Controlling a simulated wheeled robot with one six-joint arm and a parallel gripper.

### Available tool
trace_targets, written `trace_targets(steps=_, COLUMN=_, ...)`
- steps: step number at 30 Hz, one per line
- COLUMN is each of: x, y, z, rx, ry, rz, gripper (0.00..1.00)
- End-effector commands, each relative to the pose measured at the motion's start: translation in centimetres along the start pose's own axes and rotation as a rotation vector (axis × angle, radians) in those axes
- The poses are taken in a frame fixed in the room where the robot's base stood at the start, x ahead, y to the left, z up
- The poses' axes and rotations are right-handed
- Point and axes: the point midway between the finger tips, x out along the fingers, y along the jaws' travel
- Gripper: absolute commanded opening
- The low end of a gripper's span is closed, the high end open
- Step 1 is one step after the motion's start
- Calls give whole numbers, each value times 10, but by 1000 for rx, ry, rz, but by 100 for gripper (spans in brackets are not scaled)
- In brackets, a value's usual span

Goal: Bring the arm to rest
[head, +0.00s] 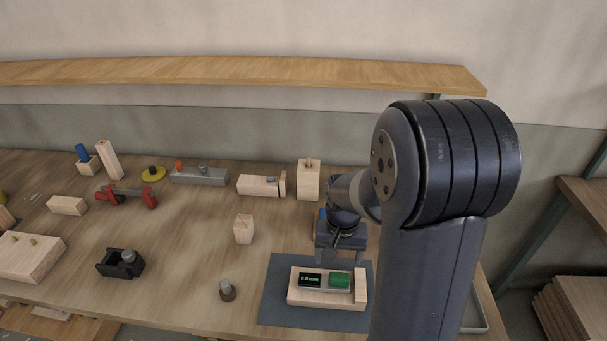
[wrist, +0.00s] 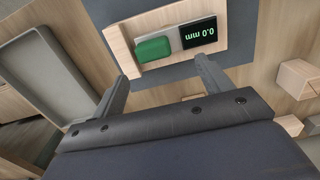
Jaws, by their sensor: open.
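My gripper (head: 340,255) is above the far side of a wooden block with a gauge, with my arm reaching in from the right. In the wrist view my gripper (wrist: 165,85) has its two fingers spread wide, with nothing between them. The gauge (head: 325,280) has a dark display reading 0.0 mm and a green part, and it sits in the wooden holder (head: 320,299) on a dark grey mat (head: 283,315). In the wrist view the green part (wrist: 153,48) and the display (wrist: 198,34) lie beyond the fingertips.
A small wooden block (head: 244,230), a dark round peg (head: 227,291) and a black holder (head: 120,264) stand left of the mat. Several blocks and a red clamp (head: 127,196) lie farther back. A grey tray (wrist: 45,85) lies beside the gripper. A shelf (head: 240,71) spans the wall.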

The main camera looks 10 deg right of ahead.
Motion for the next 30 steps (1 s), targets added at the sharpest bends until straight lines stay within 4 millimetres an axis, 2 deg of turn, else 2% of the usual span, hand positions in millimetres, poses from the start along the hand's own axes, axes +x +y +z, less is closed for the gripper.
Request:
trace_targets(steps=8, x=26, y=0, z=0, rx=0, ry=-1, rz=0, gripper=74)
trace_targets(steps=18, x=69, y=0, z=0, rx=0, ry=-1, rz=0, gripper=74)
trace_targets(steps=22, x=77, y=0, z=0, rx=0, ry=-2, rz=0, gripper=74)
trace_targets(steps=30, x=79, y=0, z=1, rx=0, ry=-2, rz=0, gripper=74)
